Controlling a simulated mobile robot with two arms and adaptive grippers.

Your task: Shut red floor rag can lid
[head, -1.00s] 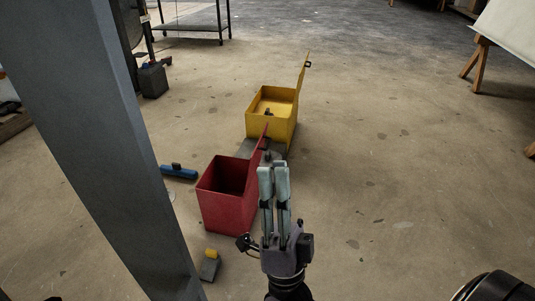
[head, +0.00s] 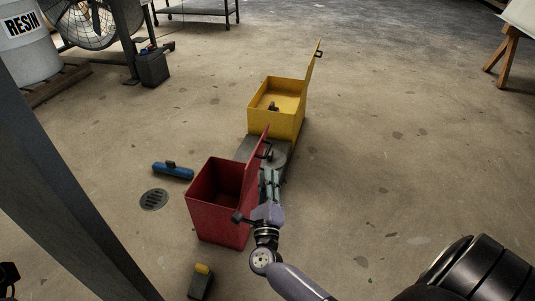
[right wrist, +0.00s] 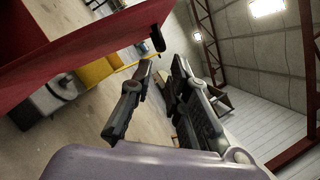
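The red can (head: 218,215) stands on the floor with its top open. Its red lid (head: 257,158) is raised on the can's right side, leaning outward, with a dark handle (head: 267,151) on its outer face. My right gripper (head: 269,174) is just right of the can, beside the lid's outer face. In the right wrist view its two fingers (right wrist: 163,72) are apart with nothing between them. There the red lid (right wrist: 85,55) fills the upper left, with the handle (right wrist: 157,39) beyond the fingertips. Contact with the lid cannot be told.
A yellow open box (head: 272,122) with a raised lid stands behind the red can. A grey block (head: 248,148) lies between them. A blue tool (head: 172,171) and a floor drain (head: 154,199) are left. A small grey-and-yellow object (head: 201,283) is in front. Floor to the right is clear.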

